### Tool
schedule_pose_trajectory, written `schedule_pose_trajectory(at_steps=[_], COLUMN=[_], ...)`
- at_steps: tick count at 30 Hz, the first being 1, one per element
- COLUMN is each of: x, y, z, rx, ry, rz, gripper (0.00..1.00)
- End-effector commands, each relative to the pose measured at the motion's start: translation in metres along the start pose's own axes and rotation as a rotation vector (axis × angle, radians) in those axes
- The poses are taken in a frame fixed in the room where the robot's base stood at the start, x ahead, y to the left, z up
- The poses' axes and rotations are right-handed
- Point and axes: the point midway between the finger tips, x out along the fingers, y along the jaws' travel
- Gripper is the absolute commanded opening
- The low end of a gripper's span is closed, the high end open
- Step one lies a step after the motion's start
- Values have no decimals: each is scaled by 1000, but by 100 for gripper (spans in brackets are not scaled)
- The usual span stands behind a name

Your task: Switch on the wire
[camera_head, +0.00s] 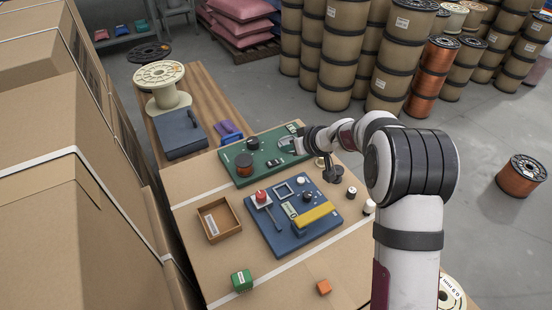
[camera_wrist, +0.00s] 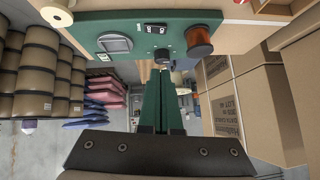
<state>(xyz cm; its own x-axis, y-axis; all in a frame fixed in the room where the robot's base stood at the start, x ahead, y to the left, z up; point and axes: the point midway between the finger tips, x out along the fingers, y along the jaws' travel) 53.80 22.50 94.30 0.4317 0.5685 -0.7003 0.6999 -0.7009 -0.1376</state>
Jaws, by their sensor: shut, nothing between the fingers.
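A green board (camera_head: 262,174) lies at the back of the cardboard-topped surface. It carries a small black switch with pale markings (camera_head: 274,162), a pale-faced meter (camera_head: 286,142), a dark round knob (camera_head: 252,143) and a copper wire spool (camera_head: 243,164). In the wrist view the switch (camera_wrist: 155,28), meter (camera_wrist: 114,43), knob (camera_wrist: 162,57) and spool (camera_wrist: 199,40) show at the top. My gripper (camera_wrist: 161,76) is shut and empty, its green fingers pointing towards the board near the knob in that picture. Contact cannot be told. In the head view its fingertips are hard to make out.
A blue board (camera_head: 290,238) with a red button (camera_head: 261,196) and a yellow bar (camera_head: 315,214) lies in front. Left of it is a brown tray (camera_head: 201,222). Green (camera_head: 242,281) and orange (camera_head: 324,287) blocks sit near the front. Tall boxes (camera_head: 60,200) crowd the left.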

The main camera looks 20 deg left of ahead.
Motion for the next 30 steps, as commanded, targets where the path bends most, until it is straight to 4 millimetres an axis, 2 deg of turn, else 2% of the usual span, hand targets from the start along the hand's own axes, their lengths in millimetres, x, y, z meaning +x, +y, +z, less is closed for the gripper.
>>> schedule_pose_trajectory(at_steps=[12, 19, 30], x=[90, 110, 113], y=[-1, 0, 0], z=[3, 25, 29], rx=[0, 0, 0], ry=[-2, -2, -1], rz=[-2, 0, 0], gripper=[0, 0, 0])
